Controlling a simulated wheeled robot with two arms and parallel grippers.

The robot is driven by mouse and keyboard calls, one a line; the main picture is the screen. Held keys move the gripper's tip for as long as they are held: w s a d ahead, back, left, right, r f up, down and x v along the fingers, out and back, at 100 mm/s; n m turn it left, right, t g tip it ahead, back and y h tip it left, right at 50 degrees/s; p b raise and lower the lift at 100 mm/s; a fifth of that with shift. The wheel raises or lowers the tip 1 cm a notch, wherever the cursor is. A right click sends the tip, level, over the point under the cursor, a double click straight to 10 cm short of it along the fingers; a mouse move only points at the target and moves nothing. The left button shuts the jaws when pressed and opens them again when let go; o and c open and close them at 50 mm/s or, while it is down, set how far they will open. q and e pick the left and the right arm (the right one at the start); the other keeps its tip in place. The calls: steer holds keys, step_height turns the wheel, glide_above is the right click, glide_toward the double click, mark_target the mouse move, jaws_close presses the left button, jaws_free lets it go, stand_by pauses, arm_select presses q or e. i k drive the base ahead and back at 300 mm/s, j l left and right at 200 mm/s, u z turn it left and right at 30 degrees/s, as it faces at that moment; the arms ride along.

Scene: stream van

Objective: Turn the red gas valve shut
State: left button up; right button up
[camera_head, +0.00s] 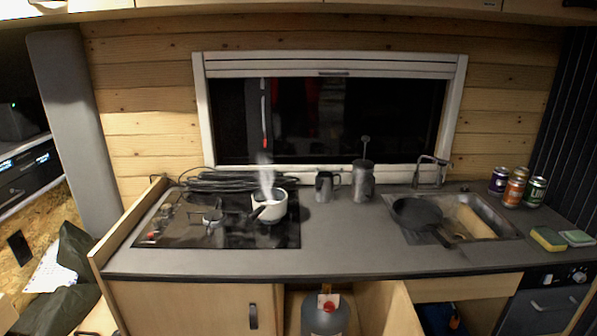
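A grey gas bottle (325,318) stands in an open cupboard below the counter, near the bottom middle of the head view. A small red part, which looks like the red gas valve (329,305), is on its top with a pale patch around it. It is too small to tell which way it is turned. The lower part of the bottle is cut off by the picture's edge. Neither of my grippers is in view.
A white pot (270,208) steams on the black hob (270,236). A red knob (152,236) is at the hob's left. An open cupboard door (402,310) stands right of the bottle. The counter edge (330,276) overhangs it. A pan (416,212) lies over the sink.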

mark_target(330, 307)
steer(key=k+l, duration=0.15)
steer(key=l, duration=0.2)
steer(key=k+l+u, duration=0.15)
steer(key=l, duration=0.2)
steer(key=l+u, duration=0.3)
steer(key=l, duration=1.3)
